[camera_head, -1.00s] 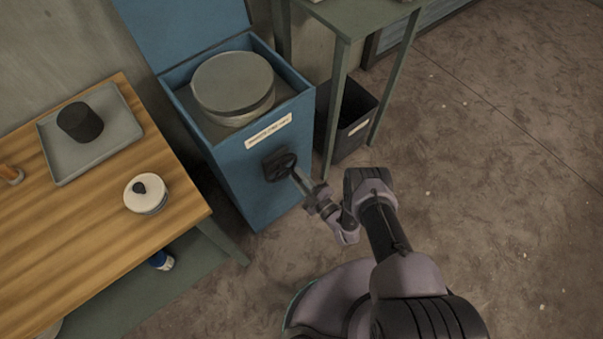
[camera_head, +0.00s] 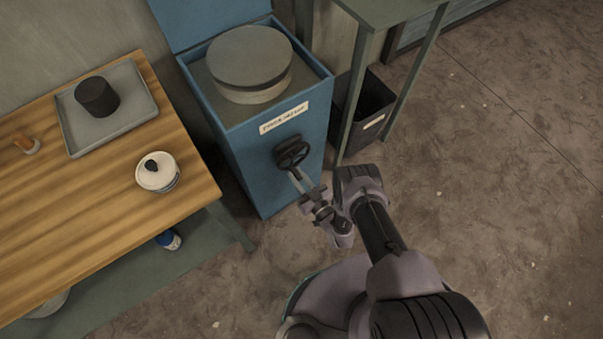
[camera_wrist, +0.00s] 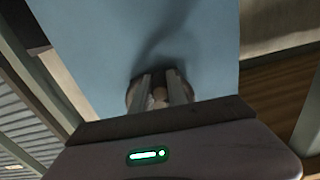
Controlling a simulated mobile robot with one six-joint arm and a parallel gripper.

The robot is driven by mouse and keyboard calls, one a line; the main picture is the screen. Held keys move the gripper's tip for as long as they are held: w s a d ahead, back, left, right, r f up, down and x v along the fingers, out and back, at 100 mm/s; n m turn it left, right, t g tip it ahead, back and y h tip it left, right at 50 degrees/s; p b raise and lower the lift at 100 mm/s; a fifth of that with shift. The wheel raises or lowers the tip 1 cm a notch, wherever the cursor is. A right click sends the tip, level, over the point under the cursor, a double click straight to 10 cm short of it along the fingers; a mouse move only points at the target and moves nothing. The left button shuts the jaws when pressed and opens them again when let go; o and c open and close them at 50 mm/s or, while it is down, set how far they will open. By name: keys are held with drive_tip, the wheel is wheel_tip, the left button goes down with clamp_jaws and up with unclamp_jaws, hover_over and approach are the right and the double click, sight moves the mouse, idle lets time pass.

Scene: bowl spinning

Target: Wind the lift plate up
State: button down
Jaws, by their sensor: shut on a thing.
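A blue cabinet (camera_head: 262,160) stands with its lid up. A round grey lift plate (camera_head: 250,58) shows at its open top, on a thick round body, above the cabinet's rim. A dark handwheel (camera_head: 291,153) is on the cabinet's front, below a white label. My gripper (camera_head: 301,178) reaches the handwheel from the front right and is shut on it. In the wrist view the two fingers (camera_wrist: 160,90) close around a small brownish knob in front of the blue panel (camera_wrist: 110,60). The exact grip is partly hidden by the fingers.
A green stand (camera_head: 384,12) and a black bin (camera_head: 364,118) are right of the cabinet. The floor at right is clear.

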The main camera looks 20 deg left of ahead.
sight(280, 169)
drive_tip(key=m, duration=0.2)
drive_tip(key=s+a+r+m+p, duration=0.1)
drive_tip(key=m, duration=0.1)
drive_tip(key=s+a+r+m, duration=0.1)
drive_tip(key=m, duration=0.1)
drive_tip(key=shift+r+p, duration=0.1)
drive_tip(key=shift+p, duration=0.25)
drive_tip(key=m, duration=0.1)
drive_tip(key=r+m+p, duration=0.1)
drive_tip(key=m, duration=0.1)
drive_tip(key=shift+s+a+r+m, duration=0.25)
drive_tip(key=shift+s+a+m, duration=0.05)
drive_tip(key=shift+s+m, duration=0.1)
drive_tip(key=shift+s+a+r+m+p, duration=0.1)
drive_tip(key=shift+r+m+p, duration=0.3)
drive_tip(key=shift+m, duration=0.4)
drive_tip(key=shift+s+a+r+m+p, duration=0.1)
drive_tip(key=shift+r+m+p, duration=0.15)
drive_tip(key=shift+m+p, duration=0.4)
drive_tip(key=shift+m, duration=0.25)
drive_tip(key=c, duration=1.3)
unclamp_jaws()
drive_tip(key=shift+d, duration=0.1)
drive_tip(key=shift+f, duration=0.1)
